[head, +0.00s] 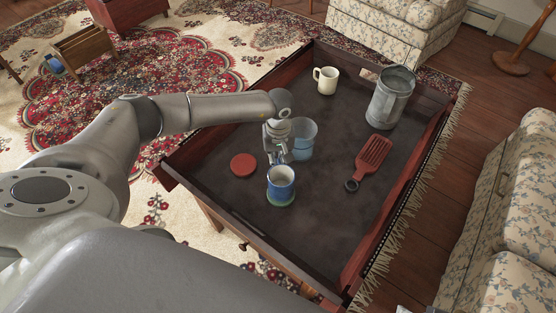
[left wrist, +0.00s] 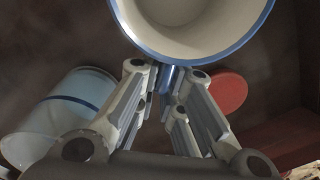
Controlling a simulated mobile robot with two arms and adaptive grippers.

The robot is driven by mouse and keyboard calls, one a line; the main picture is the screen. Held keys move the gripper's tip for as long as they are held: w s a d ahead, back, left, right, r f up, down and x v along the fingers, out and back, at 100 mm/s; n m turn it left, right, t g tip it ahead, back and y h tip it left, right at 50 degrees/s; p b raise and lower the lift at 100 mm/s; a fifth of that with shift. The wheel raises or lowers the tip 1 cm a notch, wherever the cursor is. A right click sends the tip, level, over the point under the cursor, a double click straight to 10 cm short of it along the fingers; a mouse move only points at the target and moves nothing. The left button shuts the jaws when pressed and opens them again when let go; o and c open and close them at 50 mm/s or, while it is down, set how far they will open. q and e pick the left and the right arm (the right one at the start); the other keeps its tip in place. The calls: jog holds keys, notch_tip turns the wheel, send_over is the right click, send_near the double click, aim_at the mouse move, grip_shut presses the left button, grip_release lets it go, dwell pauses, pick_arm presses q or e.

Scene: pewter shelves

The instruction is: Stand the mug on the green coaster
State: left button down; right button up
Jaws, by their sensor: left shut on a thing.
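A blue mug with a white inside (head: 281,182) is upright at the near part of the tray-like table. It also shows large at the top of the left wrist view (left wrist: 195,25). The green coaster (head: 284,203) shows as a thin rim under the mug, mostly hidden by it. I cannot tell whether the mug's base touches the coaster or hovers just above it. My left gripper (head: 278,158) is shut on the mug at its far side, at a blue part that looks like its handle; its fingers also show in the left wrist view (left wrist: 166,80). My right gripper is out of view.
A translucent blue cup (head: 303,140) stands close behind the gripper. A red disc (head: 243,165) lies to the left. A red slotted brush or spatula (head: 372,158), a metal can (head: 390,98) and a cream mug (head: 326,80) are farther off. Raised wooden walls (head: 232,217) edge the table.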

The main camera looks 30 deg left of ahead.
pick_arm(q)
jog(key=shift+f, duration=0.25)
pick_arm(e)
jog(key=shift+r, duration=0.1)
pick_arm(q)
jog(key=shift+f, duration=0.1)
jog(key=shift+f+b, duration=0.2)
jog(key=shift+b, duration=0.25)
jog(key=c, duration=1.9)
grip_release()
jog(key=shift+c, duration=0.2)
jog(key=o, duration=0.5)
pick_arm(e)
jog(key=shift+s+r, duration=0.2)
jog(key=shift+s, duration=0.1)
